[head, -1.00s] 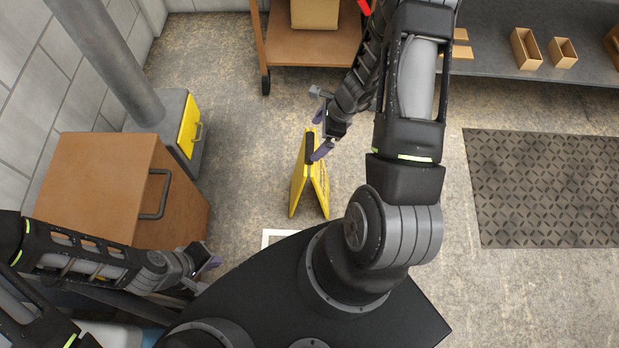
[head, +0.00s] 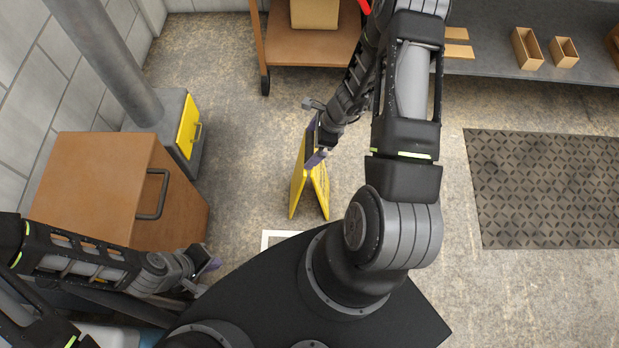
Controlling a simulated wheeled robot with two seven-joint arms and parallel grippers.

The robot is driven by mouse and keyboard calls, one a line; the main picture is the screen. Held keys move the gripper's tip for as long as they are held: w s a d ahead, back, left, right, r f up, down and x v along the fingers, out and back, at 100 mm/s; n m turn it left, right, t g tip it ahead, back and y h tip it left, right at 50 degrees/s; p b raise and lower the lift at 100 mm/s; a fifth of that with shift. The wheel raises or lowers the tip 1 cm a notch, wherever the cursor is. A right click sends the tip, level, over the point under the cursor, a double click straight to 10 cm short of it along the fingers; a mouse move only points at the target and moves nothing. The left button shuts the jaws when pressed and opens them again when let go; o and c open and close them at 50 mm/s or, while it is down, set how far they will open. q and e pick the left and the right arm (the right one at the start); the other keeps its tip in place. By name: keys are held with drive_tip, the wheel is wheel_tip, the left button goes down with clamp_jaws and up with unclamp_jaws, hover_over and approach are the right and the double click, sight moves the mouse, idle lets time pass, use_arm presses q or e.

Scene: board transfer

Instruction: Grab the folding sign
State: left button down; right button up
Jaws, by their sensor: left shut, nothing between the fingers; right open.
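The yellow folding sign (head: 298,191) stands on the floor in the middle of the head view, its two panels spread like an A. My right gripper (head: 314,142) is over the top edge of the sign, open, with its purple-tipped fingers near the sign's top on either side. The gripper hides most of the top edge, and I cannot tell whether the fingers touch it. My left gripper (head: 209,266) is shut and empty at the lower left, well apart from the sign.
A brown cabinet (head: 95,185) with a dark handle stands at left, beside a grey and yellow box (head: 187,125) under a pipe. A wooden cart (head: 300,48) stands behind the sign. A dark patterned mat (head: 545,190) lies at right. Floor around the sign is clear.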

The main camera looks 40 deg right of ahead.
drive_tip(key=shift+c, duration=0.2)
drive_tip(key=c, duration=1.8)
drive_tip(key=shift+o, duration=0.2)
drive_tip(key=shift+r, duration=0.15)
wheel_tip(320, 180, up, 10)
drive_tip(key=p, duration=0.3)
